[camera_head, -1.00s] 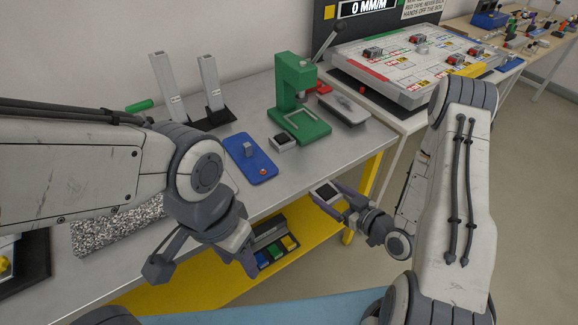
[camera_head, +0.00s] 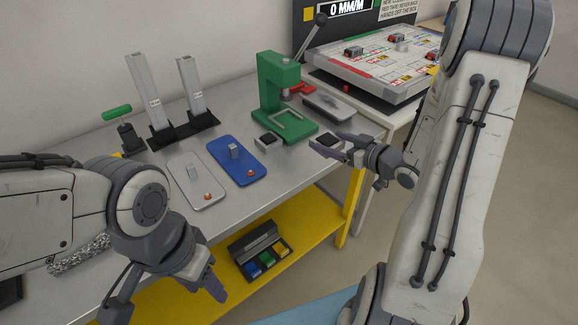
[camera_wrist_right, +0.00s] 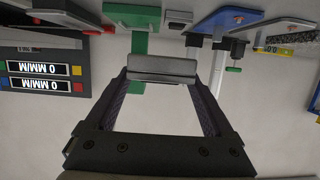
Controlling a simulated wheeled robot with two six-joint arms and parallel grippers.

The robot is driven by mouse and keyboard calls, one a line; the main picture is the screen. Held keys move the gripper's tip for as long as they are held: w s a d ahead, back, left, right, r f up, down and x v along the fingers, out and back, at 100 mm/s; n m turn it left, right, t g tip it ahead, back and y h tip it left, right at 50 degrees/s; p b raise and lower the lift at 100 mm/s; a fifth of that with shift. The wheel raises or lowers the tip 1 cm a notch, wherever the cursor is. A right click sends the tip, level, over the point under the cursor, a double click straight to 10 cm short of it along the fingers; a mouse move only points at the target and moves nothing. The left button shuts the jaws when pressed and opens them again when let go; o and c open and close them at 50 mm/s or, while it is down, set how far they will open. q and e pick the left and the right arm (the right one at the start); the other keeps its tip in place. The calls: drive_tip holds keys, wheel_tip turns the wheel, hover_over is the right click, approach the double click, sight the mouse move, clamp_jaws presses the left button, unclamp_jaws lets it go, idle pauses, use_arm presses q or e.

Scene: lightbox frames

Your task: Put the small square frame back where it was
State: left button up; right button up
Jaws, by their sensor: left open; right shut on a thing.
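The small square frame (camera_head: 329,139), with a dark face, is between the fingers of my right gripper (camera_head: 330,147) in the head view. My right gripper is shut on it, at the table's right edge, to the right of the green press. In the right wrist view the frame (camera_wrist_right: 162,70) shows as a grey piece seen edge-on, spanning the fingers of the gripper (camera_wrist_right: 163,78). A similar small dark-topped square block (camera_head: 268,139) is on the table at the left foot of the press. My left gripper (camera_head: 205,285) is open and empty, low in front of the table.
The green press (camera_head: 272,85) has a raised black-knobbed lever. A blue plate (camera_head: 236,160) and a white plate (camera_head: 195,181) lie to its left, a grey tray (camera_head: 327,107) behind it to the right. Two grey uprights (camera_head: 148,90) stand at the back. A yellow shelf (camera_head: 215,300) is below.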

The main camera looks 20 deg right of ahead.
hover_over(294, 166)
drive_tip(key=f, duration=0.6)
drive_tip(key=shift+s+d+p, duration=0.15)
drive_tip(key=shift+s+p, duration=0.2)
drive_tip(key=shift+s, duration=0.05)
drive_tip(key=shift+w+a+f, duration=0.3)
drive_tip(key=shift+w+f, duration=0.05)
drive_tip(key=shift+f, duration=0.1)
wheel_tip(294, 166, down, 4)
drive_tip(key=shift+r, duration=0.1)
drive_tip(key=o, duration=1.4)
drive_tip(key=shift+f, duration=0.2)
